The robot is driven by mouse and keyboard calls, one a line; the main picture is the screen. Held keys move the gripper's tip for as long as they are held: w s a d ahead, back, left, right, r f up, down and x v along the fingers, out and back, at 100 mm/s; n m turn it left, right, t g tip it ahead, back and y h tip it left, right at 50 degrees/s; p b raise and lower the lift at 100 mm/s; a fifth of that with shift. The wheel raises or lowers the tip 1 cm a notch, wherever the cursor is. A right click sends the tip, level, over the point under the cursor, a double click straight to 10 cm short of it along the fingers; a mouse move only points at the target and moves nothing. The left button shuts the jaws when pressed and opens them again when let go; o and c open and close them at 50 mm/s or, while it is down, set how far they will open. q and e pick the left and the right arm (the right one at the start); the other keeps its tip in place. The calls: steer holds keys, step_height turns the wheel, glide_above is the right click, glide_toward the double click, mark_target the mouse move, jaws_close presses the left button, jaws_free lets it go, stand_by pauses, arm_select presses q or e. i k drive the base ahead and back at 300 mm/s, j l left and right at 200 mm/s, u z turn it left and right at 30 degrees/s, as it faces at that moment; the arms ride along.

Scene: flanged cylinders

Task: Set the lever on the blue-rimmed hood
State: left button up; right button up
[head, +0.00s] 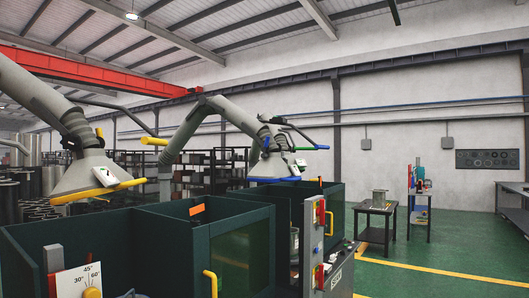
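The blue-rimmed hood (272,180) hangs at the end of a grey jointed extraction arm, right of centre, above a dark green booth. A small pale plate (300,162) sits on the hood's right side, too small to read. Neither of my grippers can be made out. A small dark shape at the bottom edge, left of centre, is too cut off to identify.
A yellow-rimmed hood (88,194) hangs at left. Dark green booths (150,240) with yellow handles fill the foreground. An angle dial (78,281) stands at lower left, a grey control post (312,245) at right. Green floor (440,262) is open at right, beyond it a small table (376,211).

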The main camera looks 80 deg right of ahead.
mark_target(263, 154)
steer(key=z, duration=2.7)
steer(key=i+l, duration=0.15)
steer(key=i+u, duration=0.05)
steer(key=i, duration=0.05)
